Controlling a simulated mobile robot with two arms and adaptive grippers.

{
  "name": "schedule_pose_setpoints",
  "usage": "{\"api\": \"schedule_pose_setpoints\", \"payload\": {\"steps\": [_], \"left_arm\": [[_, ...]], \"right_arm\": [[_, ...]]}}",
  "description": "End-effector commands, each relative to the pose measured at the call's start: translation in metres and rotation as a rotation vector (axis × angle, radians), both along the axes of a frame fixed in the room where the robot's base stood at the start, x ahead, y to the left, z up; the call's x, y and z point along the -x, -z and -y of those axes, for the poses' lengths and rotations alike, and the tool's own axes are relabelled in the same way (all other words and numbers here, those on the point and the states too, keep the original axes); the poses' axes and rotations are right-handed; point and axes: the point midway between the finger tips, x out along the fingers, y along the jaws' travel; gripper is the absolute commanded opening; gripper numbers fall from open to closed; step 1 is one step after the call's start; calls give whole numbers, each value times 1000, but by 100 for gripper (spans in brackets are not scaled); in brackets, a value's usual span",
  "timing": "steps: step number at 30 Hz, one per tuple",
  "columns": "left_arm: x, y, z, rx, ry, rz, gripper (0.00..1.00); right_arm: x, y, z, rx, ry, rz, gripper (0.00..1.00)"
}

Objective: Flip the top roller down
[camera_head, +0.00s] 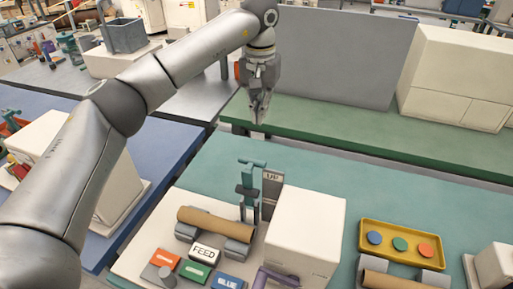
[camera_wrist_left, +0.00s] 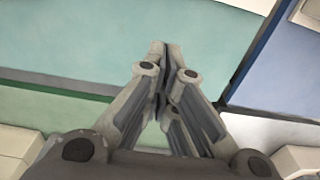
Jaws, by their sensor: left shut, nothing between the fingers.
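The spiral winder stands on the teal table, with a white housing (camera_head: 305,232) and a brown tube (camera_head: 214,222) lying across grey rollers. Behind the tube a teal upright part (camera_head: 250,178), seemingly the top roller's arm, stands raised beside a grey plate (camera_head: 271,190) marked "UP". My left gripper (camera_head: 259,118) is shut and empty, pointing down above the green bench edge, beyond the upright part and well apart from it. In the left wrist view its fingers (camera_wrist_left: 161,52) meet over bare table. My right gripper is not in view.
Coloured label blocks, including a white FEED block (camera_head: 205,252) and a blue one (camera_head: 229,282), sit in front of the tube. A yellow tray (camera_head: 402,257) with coloured discs stands at the right. A grey panel (camera_head: 330,60) and a white cabinet (camera_head: 460,75) stand behind.

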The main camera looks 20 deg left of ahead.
Motion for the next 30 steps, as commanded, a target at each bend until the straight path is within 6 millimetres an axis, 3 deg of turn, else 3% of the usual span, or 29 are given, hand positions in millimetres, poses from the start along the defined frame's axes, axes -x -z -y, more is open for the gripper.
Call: {"api": "schedule_pose_setpoints", "payload": {"steps": [7,11,24,30], "left_arm": [[0,1,0,1,0,-1,0],[0,13,0,1,0,-3,0],[-1,102,1,1,0,-5,0],[20,90,-1,1,2,-1,0]], "right_arm": [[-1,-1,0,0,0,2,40],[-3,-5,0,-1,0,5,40],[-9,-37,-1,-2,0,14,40],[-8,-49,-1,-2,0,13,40]]}}
